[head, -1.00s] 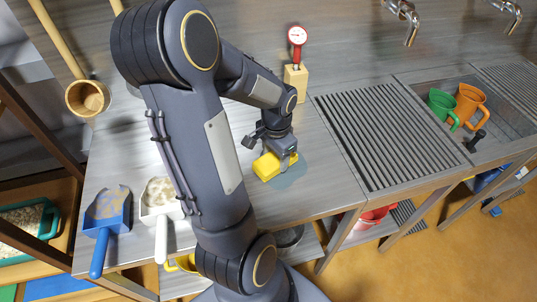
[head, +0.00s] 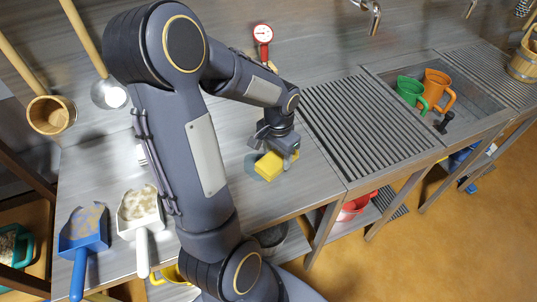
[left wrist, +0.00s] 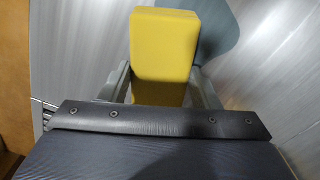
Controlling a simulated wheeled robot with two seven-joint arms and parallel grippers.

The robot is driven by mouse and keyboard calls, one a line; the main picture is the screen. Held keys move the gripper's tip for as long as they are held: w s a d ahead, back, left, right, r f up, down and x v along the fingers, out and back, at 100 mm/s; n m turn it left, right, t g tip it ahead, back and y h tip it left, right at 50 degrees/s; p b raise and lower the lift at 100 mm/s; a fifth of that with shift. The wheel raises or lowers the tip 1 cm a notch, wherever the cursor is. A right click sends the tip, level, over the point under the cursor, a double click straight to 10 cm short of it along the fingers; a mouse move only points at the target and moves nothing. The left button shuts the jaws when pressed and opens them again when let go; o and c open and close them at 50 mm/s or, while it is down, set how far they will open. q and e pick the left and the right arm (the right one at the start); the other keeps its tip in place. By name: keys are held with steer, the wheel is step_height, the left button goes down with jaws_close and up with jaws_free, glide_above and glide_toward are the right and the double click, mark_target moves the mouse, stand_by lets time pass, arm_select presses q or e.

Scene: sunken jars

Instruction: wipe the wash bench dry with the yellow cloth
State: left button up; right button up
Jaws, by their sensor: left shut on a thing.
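The yellow cloth (head: 269,166) looks like a thick folded block. My left gripper (head: 284,153) is shut on it and holds it low at the bench top. In the left wrist view the cloth (left wrist: 165,48) stands between the two fingers. The wash bench (head: 307,175) is a grey streaked top. A blue-grey wet patch (head: 253,162) lies under and beside the cloth, partly hidden by it. The patch also shows in the left wrist view (left wrist: 216,38). I cannot tell whether the cloth touches the bench. My right gripper is not in view.
A ribbed drainboard (head: 365,125) lies right of the cloth, then a sink (head: 468,112) with a green jug (head: 409,91) and an orange jug (head: 434,86). A red dial gauge (head: 263,36) stands behind. A blue scoop (head: 84,229) and a white scoop (head: 140,211) lie at left.

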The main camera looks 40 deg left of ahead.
arm_select(q)
steer(key=shift+w+d, duration=0.2)
steer(key=shift+d, duration=0.05)
steer(key=shift+r, duration=0.2)
step_height(320, 180, up, 8)
steer(key=p, duration=0.6)
steer(key=shift+f+p, duration=0.2)
steer(key=shift+p, duration=0.1)
steer(key=shift+f, duration=0.1)
